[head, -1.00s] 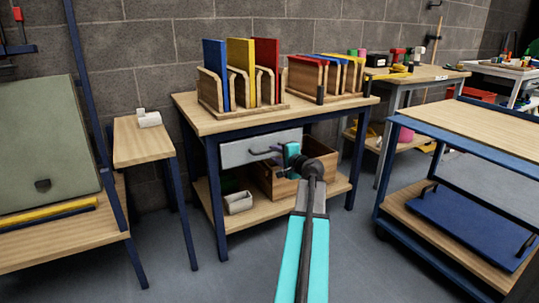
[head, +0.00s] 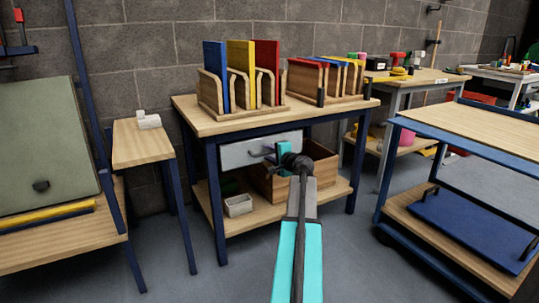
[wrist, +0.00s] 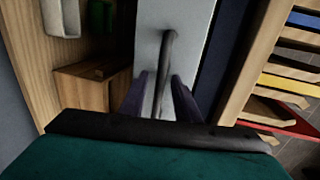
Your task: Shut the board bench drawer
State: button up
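The board bench (head: 186,107) stands in the middle of the head view. Its drawer (head: 233,155) has a light grey front with a dark bar handle (head: 258,154). I cannot tell from here how far the drawer stands out. My gripper (head: 283,152) is at the right part of the handle and hides that end. In the wrist view the drawer front (wrist: 150,38) runs up the picture and the handle (wrist: 167,58) lies between my two dark fingers (wrist: 163,95). The fingers are apart, with gaps beside the handle, so my gripper is open around it.
A wooden box (head: 320,172) and a small white tray (head: 238,205) are on the bench's lower shelf. Board racks (head: 240,104) stand on top. A narrow side table (head: 140,150) is at left, a blue-framed cart (head: 450,145) at right. Floor in front is clear.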

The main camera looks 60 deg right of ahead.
grip_shut()
jog(key=shift+w+d+r+p, duration=0.1)
jog(key=shift+w+d+p, duration=0.2)
jog(key=shift+w, duration=0.35)
jog(key=shift+w+d+f+p, duration=0.1)
jog(key=shift+w+d, duration=0.3)
jog(key=shift+w, duration=0.3)
jog(key=shift+w+d+r+p, duration=0.15)
jog(key=shift+w+d, duration=0.2)
jog(key=shift+w, duration=0.3)
jog(key=shift+o, duration=0.4)
grip_release()
jog(key=p+v, duration=0.4)
jog(key=v, duration=0.9)
jog(key=shift+s+a+p, duration=0.25)
jog(key=shift+s+p, duration=0.05)
jog(key=shift+s, duration=0.05)
